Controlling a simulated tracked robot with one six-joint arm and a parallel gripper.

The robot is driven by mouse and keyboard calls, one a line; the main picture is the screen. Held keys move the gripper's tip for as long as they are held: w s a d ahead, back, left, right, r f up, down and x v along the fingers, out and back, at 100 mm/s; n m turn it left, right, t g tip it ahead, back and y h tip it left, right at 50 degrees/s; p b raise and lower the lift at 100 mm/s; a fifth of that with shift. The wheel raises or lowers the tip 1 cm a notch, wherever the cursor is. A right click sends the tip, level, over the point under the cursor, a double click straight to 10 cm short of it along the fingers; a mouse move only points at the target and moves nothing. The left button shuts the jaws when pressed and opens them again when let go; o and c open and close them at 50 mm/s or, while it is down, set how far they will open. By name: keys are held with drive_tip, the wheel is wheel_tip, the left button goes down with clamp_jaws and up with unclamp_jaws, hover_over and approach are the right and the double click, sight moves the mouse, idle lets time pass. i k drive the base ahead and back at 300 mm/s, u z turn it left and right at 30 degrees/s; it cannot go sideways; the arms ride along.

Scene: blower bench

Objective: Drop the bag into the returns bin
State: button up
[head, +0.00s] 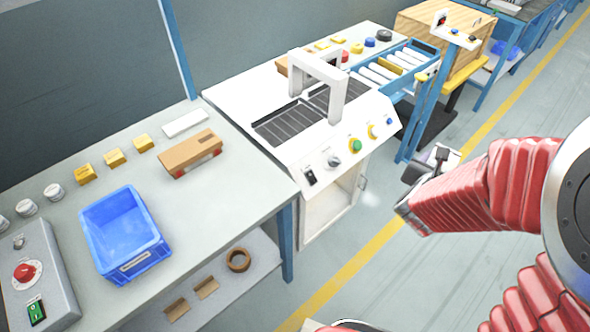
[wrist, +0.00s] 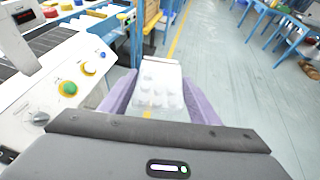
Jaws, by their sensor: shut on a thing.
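My gripper (head: 425,168) is out over the floor, to the right of the white machine. In the wrist view its purple fingers (wrist: 160,92) are shut on a pale, translucent bag (wrist: 162,82) with rounded bumps. The bag is held upright between the fingers, and its lower part is hidden by the gripper body. I cannot make the bag out clearly in the head view. A blue bin (head: 152,255) with a label stands on the left bench, well away from my gripper. It looks empty, and its label is too small to read.
The white machine (head: 318,160) with a raised arch stands between my gripper and the blue bin. A brown carton (head: 190,152), yellow boxes (head: 114,158) and a grey control box (head: 38,280) are on the left bench. Blue posts (head: 412,140) stand behind my gripper.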

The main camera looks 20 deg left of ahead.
sight(130, 234)
drive_tip(key=z, duration=0.2)
drive_tip(key=i, duration=0.55)
drive_tip(key=u, duration=2)
drive_tip(key=i, duration=0.25)
drive_tip(key=u, duration=2.4)
